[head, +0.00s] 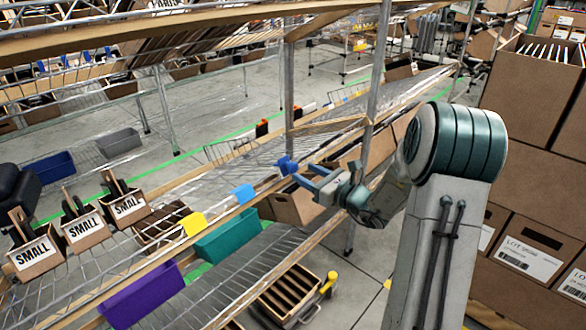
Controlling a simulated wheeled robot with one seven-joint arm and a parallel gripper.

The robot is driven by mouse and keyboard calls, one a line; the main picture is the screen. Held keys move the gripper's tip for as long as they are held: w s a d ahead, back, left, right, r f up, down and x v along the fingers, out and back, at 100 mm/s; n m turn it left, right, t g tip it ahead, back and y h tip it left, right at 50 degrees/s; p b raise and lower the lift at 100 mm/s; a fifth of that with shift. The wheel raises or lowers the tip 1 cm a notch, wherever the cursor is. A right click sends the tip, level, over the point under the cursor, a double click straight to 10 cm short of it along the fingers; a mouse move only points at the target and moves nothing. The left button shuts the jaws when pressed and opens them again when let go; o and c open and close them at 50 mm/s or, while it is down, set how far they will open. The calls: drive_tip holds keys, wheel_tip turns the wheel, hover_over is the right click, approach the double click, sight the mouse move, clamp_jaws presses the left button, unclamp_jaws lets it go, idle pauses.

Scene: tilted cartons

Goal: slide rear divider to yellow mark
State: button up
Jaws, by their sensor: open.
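The yellow mark (193,223) is a tag on the wooden front rail of the wire shelf, left of a light blue tag (243,194). My gripper (303,176) reaches in from the right at the front rail, well right of the yellow mark. Its bluish fingers are open, close to a small dark blue piece (287,165) at the rail. I cannot tell whether they touch. A low wire divider (232,149) stands at the rear of the shelf. Which piece is the rear divider is not certain.
Cartons labelled SMALL (86,231) stand tilted at the left. A teal bin (227,236) and a purple bin (143,296) sit below the rail. A metal post (377,75) rises behind my gripper. Large cartons (530,165) are stacked at the right.

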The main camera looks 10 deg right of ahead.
sight(295, 167)
drive_tip(key=x, duration=0.6)
drive_tip(key=shift+s, duration=0.1)
clamp_jaws()
